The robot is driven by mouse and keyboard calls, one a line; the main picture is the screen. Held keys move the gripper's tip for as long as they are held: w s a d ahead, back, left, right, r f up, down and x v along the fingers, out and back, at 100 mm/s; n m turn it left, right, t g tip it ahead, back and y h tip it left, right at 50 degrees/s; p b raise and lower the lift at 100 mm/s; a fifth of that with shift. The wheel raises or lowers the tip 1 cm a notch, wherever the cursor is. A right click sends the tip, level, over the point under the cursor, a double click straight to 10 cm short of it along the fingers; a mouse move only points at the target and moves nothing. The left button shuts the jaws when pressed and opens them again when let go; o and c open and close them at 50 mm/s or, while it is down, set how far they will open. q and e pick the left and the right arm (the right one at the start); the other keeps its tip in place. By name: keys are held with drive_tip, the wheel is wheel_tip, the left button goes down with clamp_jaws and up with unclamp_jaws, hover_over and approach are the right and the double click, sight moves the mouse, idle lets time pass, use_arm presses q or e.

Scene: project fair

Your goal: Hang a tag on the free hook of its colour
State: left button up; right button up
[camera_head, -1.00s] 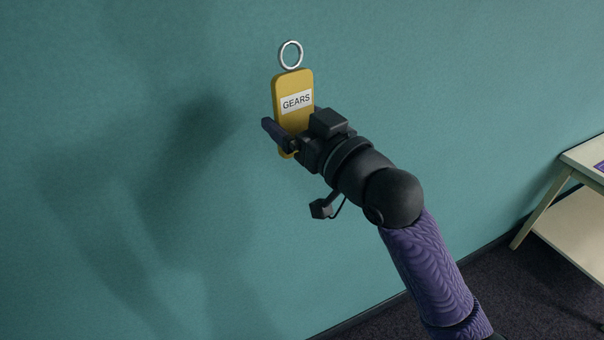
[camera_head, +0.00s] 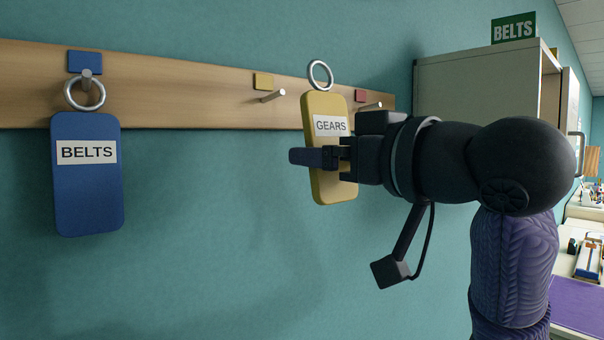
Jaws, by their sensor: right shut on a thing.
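My right gripper (camera_head: 330,158) is shut on a yellow tag (camera_head: 330,188) labelled GEARS. The tag is upright, with a metal ring (camera_head: 320,75) at its top. It is held in front of the wooden hook rail (camera_head: 190,88), right of the bare peg (camera_head: 272,97) under a yellow marker (camera_head: 263,81). The ring appears apart from that peg. A blue tag (camera_head: 88,195) labelled BELTS hangs by its ring on the peg under a blue marker (camera_head: 85,62). A peg under a red marker (camera_head: 360,95) is partly hidden behind my gripper. My left gripper is not in view.
A pale cabinet (camera_head: 475,80) with a green BELTS sign (camera_head: 514,28) stands to the right of the rail. A table with a purple mat (camera_head: 580,305) is at the far right. The teal wall (camera_head: 220,220) below the rail is clear.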

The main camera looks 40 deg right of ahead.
drive_tip(key=shift+w+a+f+p, duration=0.15)
drive_tip(key=shift+w+f, duration=0.15)
drive_tip(key=shift+w, duration=1.3)
drive_tip(key=shift+w+f+p, duration=0.2)
drive_tip(key=shift+w+f, duration=0.1)
drive_tip(key=shift+w, duration=1.3)
drive_tip(key=shift+w+a+f+p, duration=0.15)
drive_tip(key=shift+w+f, duration=0.15)
drive_tip(key=shift+w, duration=1.3)
